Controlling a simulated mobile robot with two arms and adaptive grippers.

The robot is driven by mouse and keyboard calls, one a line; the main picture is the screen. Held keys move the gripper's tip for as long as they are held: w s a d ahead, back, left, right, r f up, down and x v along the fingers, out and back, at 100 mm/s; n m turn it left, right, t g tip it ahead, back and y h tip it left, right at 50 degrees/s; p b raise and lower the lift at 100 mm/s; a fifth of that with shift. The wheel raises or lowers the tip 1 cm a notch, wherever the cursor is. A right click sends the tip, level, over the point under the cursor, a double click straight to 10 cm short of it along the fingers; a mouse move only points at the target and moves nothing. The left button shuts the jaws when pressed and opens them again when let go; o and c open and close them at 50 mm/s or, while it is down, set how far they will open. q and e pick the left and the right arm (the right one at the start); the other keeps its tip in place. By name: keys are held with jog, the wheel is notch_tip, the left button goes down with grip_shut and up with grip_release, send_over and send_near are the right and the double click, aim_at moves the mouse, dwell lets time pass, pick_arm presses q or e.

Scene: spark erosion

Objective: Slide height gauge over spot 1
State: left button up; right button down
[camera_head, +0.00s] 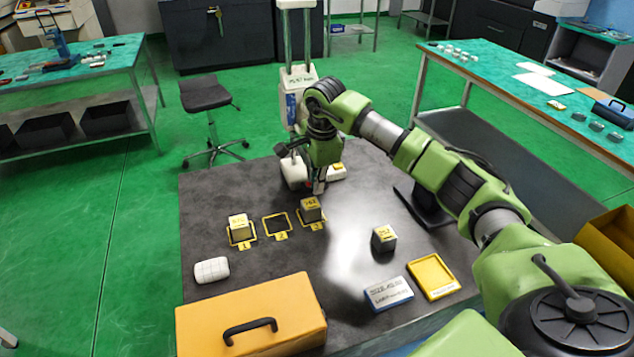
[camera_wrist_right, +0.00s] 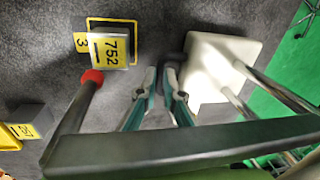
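The height gauge (camera_head: 298,85) stands at the table's far edge with two upright metal columns. Its white base (camera_wrist_right: 215,68) shows in the right wrist view. A dark rod with a red ball tip (camera_wrist_right: 93,77) reaches toward spot 3. My right gripper (camera_head: 319,188) is low beside the gauge base. In the wrist view its fingers (camera_wrist_right: 161,76) are apart beside a dark part at the base; contact is unclear. My left gripper is not in view.
Spot 2 (camera_head: 277,224) is empty. Block 752 (camera_head: 311,211) is on spot 3, and another block (camera_head: 384,240) stands to the right. A white pad (camera_head: 211,270), an orange case (camera_head: 250,310), a labelled box (camera_head: 388,293) and a yellow tray (camera_head: 432,293) line the near side.

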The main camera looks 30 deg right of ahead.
jog(key=shift+a, duration=0.15)
jog(key=w+a, duration=0.1)
jog(key=a, duration=0.4)
jog(key=w+a+b, duration=0.1)
jog(key=a, duration=0.5)
jog(key=w+a+b, duration=0.1)
jog(key=a, duration=0.4)
jog(key=shift+w+a, duration=0.2)
jog(key=shift+w, duration=0.2)
jog(key=c, duration=2.2)
grip_release()
jog(key=shift+a, duration=0.1)
jog(key=shift+o, duration=0.2)
